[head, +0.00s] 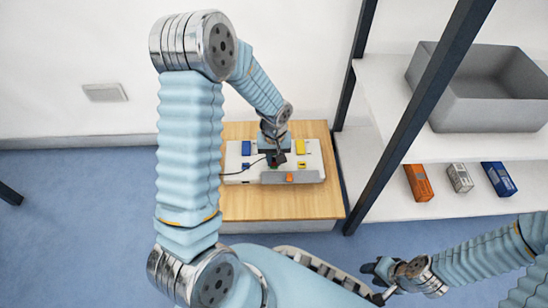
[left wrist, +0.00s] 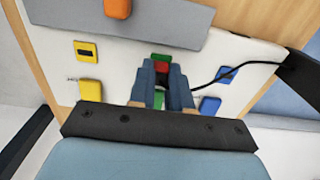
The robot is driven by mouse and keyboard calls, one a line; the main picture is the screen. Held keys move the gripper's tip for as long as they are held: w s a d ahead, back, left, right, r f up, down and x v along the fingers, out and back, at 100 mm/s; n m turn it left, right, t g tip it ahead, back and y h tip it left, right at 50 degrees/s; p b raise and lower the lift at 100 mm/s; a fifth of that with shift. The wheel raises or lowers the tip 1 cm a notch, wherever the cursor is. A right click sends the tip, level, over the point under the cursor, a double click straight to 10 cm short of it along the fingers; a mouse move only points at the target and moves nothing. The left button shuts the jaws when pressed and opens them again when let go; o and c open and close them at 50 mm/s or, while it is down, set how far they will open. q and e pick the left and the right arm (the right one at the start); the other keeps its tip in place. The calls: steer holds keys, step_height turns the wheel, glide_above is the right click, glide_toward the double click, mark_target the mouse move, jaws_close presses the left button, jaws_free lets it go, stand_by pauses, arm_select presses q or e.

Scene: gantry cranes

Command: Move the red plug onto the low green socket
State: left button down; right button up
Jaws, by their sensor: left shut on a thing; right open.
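A white board (head: 232,170) on the wooden table carries green, blue and yellow blocks. My left gripper (head: 274,160) reaches down over its middle. In the left wrist view its two fingers are shut on the red plug (left wrist: 162,68), which is mostly hidden between them. The low green socket (left wrist: 160,57) shows just past the red plug and is partly covered. I cannot tell whether the plug touches the socket. A taller green block (left wrist: 159,99) shows between the fingers. My right gripper (head: 384,280) is open and empty, away at the lower right.
A black cable (left wrist: 204,83) runs to the gripped plug. Blue blocks (left wrist: 210,104) and yellow blocks (left wrist: 90,90) flank it. An orange block (head: 290,177) sits on a grey strip (head: 308,177) at the front. Shelves with a grey bin (head: 490,115) stand right.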

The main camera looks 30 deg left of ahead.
arm_select(q)
steer(key=shift+f, duration=0.2)
stand_by(0.4)
steer(key=c, duration=0.5)
jaws_free()
steer(key=shift+r+p, duration=2.4)
steer(key=shift+r, duration=1.15)
